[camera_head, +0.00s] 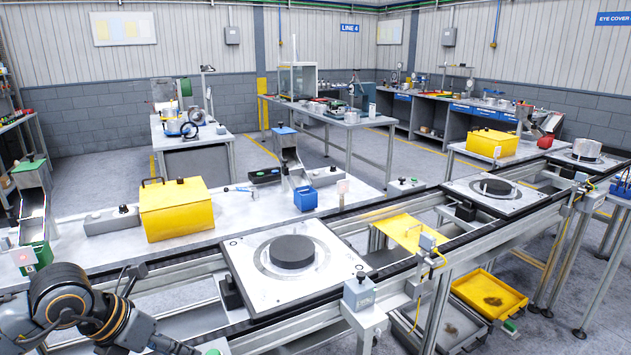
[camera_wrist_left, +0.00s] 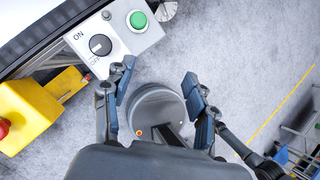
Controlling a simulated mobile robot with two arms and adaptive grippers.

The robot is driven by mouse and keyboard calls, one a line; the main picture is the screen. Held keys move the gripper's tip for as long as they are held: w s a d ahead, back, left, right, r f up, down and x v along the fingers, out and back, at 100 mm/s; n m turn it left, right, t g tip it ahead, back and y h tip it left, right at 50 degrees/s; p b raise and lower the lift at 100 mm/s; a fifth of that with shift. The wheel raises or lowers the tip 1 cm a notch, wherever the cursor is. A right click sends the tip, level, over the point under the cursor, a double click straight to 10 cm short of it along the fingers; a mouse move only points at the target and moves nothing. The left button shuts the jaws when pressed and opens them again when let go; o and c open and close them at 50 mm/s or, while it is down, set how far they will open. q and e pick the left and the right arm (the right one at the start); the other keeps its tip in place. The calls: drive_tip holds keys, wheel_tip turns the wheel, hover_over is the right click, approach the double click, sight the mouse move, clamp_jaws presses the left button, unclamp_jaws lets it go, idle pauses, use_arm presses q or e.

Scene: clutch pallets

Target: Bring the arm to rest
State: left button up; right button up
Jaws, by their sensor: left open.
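My left arm (camera_head: 75,310) comes in at the lower left of the head view, in front of the conveyor line. Its gripper is mostly cut off by the bottom edge there. In the left wrist view my left gripper (camera_wrist_left: 160,90) is open, its two blue-padded fingers wide apart with nothing between them. Grey floor lies below it. A white control box (camera_wrist_left: 115,35) with a black ON switch and a green button is close beyond the left finger; I cannot tell whether they touch. My right gripper is not in view.
A white pallet with a black disc (camera_head: 235,270) rests on the conveyor. A yellow box (camera_head: 177,208) stands on the bench behind. A yellow box with a red button (camera_wrist_left: 30,115) is left in the wrist view. Open floor (camera_wrist_left: 240,50) shows at the right there.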

use_arm(q)
drive_tip(key=s+d+r+h, duration=0.2)
drive_tip(key=d+h, duration=0.4)
drive_tip(key=d, duration=0.7)
drive_tip(key=d+r+n+t+h, duration=0.5)
drive_tip(key=d+r+h, duration=0.15)
drive_tip(key=r, duration=0.35)
drive_tip(key=w+a+n+t+y, duration=0.4)
drive_tip(key=a+n+t+y, duration=0.35)
drive_tip(key=n+t, duration=0.6)
drive_tip(key=s+a+f+n+g+y, duration=0.2)
drive_tip(key=a+f+n+g+y, duration=0.65)
drive_tip(key=f+n, duration=0.5)
drive_tip(key=s+d+f+n+g, duration=0.25)
drive_tip(key=s+f+g, duration=0.35)
drive_tip(key=s+f, duration=0.45)
drive_tip(key=s+d+f+n+g, duration=0.1)
drive_tip(key=s+f+n+g, duration=0.3)
drive_tip(key=s+f, duration=0.6)
wheel_tip(320, 180, down, 25)
drive_tip(key=s+m+g, duration=0.1)
drive_tip(key=s+g, duration=0.1)
drive_tip(key=s+a+f, duration=0.1)
drive_tip(key=s+f, duration=0.7)
drive_tip(key=s+a+f+g, duration=0.1)
drive_tip(key=s+a+f, duration=0.1)
drive_tip(key=s+f, duration=0.6)
drive_tip(key=shift+s+a+g+y, duration=0.3)
drive_tip(key=shift+s+y, duration=0.05)
drive_tip(key=shift+s, duration=0.1)
